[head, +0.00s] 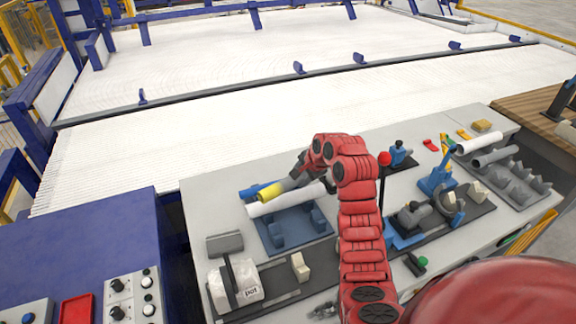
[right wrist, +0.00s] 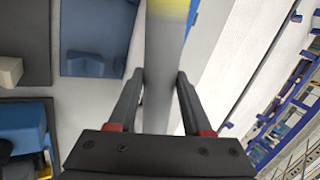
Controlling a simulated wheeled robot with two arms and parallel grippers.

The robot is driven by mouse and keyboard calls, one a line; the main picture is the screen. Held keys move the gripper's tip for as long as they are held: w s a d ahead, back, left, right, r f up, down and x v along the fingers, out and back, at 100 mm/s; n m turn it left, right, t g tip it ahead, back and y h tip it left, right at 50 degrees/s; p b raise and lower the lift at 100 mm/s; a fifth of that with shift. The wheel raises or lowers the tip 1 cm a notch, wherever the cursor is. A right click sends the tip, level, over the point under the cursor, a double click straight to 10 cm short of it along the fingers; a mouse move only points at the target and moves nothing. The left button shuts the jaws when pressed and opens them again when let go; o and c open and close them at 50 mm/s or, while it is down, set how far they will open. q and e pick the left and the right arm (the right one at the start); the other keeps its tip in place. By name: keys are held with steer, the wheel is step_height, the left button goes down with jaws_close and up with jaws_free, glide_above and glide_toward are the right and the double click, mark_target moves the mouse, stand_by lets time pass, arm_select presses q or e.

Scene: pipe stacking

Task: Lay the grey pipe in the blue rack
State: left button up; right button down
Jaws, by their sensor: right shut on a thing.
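The pipe is over the back edge of the blue rack (head: 297,229). The rack (right wrist: 97,45) is left of the pipe in the right wrist view. My left gripper is not in view.
A grey rack (head: 515,185) at the right has a white pipe (head: 479,143) and a short grey pipe (head: 495,156) at its back. Blue clamps (head: 437,180) and a red-knobbed post (head: 384,159) stand mid-table.

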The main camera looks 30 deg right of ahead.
steer(key=s+a+f+m+t+h, duration=0.1)
steer(key=s+a+f+m+h, duration=0.15)
steer(key=s, duration=0.45)
steer(key=shift+y, duration=0.45)
steer(key=f+b, duration=0.1)
steer(key=f, duration=0.1)
steer(key=f+b, duration=0.2)
steer(key=f, duration=0.1)
steer(key=f+b, duration=0.2)
steer(key=f, duration=0.1)
steer(key=shift+w+a, duration=0.25)
steer(key=shift+a, duration=0.1)
steer(key=shift+f, duration=1)
steer(key=shift+c, duration=1.3)
jaws_free()
steer(key=shift+r, duration=0.1)
